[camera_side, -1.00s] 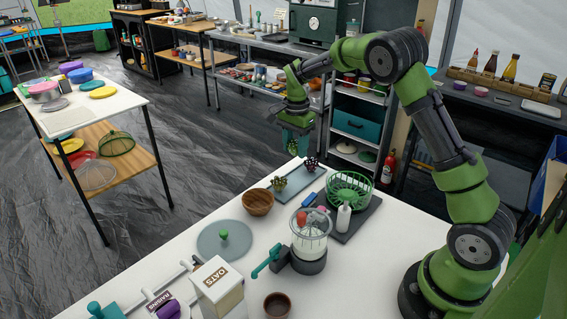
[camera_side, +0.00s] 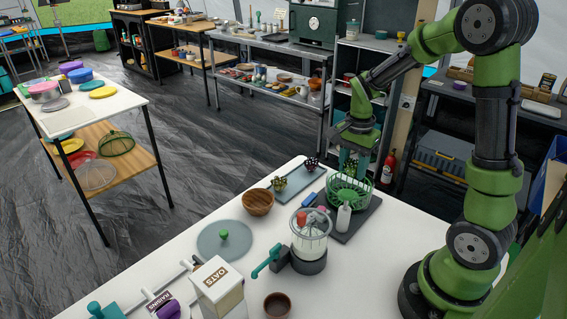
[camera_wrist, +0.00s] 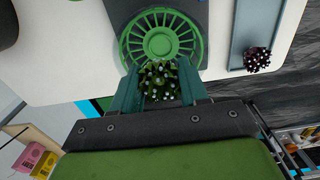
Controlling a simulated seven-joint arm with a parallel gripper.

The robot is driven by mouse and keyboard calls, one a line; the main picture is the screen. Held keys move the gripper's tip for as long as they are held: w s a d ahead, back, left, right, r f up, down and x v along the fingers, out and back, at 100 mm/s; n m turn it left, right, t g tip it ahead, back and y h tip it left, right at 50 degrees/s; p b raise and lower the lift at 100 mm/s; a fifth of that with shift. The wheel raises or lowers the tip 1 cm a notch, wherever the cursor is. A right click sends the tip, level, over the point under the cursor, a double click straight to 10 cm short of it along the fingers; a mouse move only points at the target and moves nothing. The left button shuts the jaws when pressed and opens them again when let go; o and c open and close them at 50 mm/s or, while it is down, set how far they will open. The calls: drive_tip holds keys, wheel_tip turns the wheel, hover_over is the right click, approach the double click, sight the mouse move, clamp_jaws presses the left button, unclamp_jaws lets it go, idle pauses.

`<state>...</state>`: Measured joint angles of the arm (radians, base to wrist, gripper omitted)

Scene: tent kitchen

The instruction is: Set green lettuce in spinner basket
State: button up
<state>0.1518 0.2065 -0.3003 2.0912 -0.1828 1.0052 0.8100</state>
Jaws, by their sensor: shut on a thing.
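My gripper (camera_side: 349,165) is shut on the green lettuce (camera_wrist: 160,80), a spiky green head with pale tips, which shows between the fingers in the wrist view. In the side view the held lettuce is hidden or too small to make out. The spinner basket (camera_side: 350,192) is a green slotted bowl on a dark board. My gripper is above its back part in the side view. In the wrist view the basket (camera_wrist: 161,42) lies beyond the lettuce, which overlaps its near rim. I cannot tell the exact height between them.
A grey-blue tray (camera_side: 297,181) left of the basket bears a dark purple lettuce (camera_side: 311,164) and a yellow-green one (camera_side: 278,184). A white bottle (camera_side: 343,218) and a clear-bowled appliance (camera_side: 310,238) stand close in front of the basket. A wooden bowl (camera_side: 258,202) is further left.

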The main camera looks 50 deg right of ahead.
sight(353, 162)
drive_tip(key=shift+f, duration=2.95)
drive_tip(key=shift+f, duration=0.45)
drive_tip(key=o, duration=0.5)
drive_tip(key=shift+r, duration=0.1)
drive_tip(key=shift+r, duration=5.4)
